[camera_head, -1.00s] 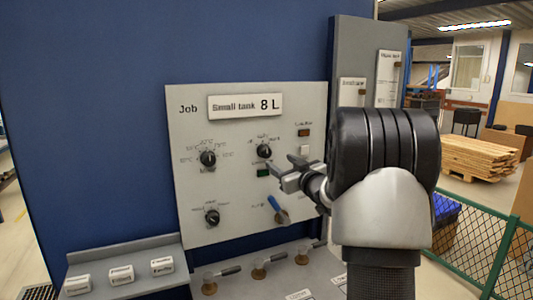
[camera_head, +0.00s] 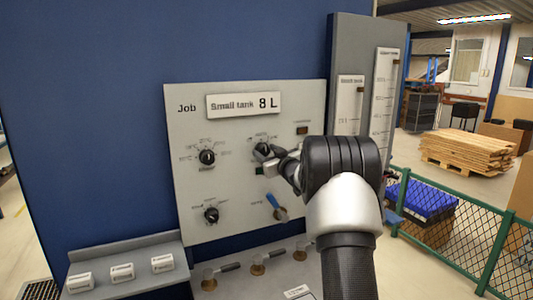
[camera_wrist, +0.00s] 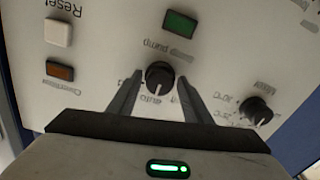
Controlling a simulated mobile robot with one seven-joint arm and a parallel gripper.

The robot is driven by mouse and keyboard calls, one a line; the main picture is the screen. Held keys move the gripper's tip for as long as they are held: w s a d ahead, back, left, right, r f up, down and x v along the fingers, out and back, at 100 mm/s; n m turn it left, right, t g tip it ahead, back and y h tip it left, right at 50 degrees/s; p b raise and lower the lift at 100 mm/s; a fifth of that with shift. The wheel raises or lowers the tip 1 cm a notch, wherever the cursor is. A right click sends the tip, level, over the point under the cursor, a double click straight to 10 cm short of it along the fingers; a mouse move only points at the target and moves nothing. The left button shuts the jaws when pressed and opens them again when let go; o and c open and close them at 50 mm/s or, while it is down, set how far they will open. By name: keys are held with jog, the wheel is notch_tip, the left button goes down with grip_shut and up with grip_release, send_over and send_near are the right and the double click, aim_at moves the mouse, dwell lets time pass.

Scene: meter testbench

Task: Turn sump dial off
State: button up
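The upper middle black dial (camera_head: 262,149) sits on the light grey panel (camera_head: 245,225), partly hidden by my gripper (camera_head: 268,157) in the head view. In the wrist view, which shows the panel upside down, this dial (camera_wrist: 160,75) lies between the fingertips of my gripper (camera_wrist: 160,80). One finger stands on each side of the knob, with a visible gap on both sides. The gripper is open and holds nothing. Whether the fingertips touch the panel is unclear.
A second dial (camera_head: 207,157) is to the left, and a third dial (camera_head: 211,215) is below it. A blue-handled valve (camera_head: 273,200) is below my gripper. A green button (camera_wrist: 180,23), a white reset button (camera_wrist: 58,32) and an orange indicator (camera_wrist: 60,71) are near the dial.

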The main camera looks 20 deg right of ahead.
jog(key=c, duration=0.8)
jog(key=shift+f+n+b, duration=0.1)
jog(key=shift+n+b, duration=0.2)
jog(key=shift+b, duration=0.15)
jog(key=shift+f+n+b, duration=0.1)
jog(key=shift+n+b, duration=0.3)
jog(key=shift+b, duration=0.25)
jog(key=shift+n+b, duration=1.2)
jog(key=shift+b, duration=0.05)
jog(key=shift+n+b, duration=2)
jog(key=shift+n, duration=0.6)
jog(key=o, duration=1.1)
jog(key=shift+r, duration=0.2)
jog(key=shift+c, duration=0.2)
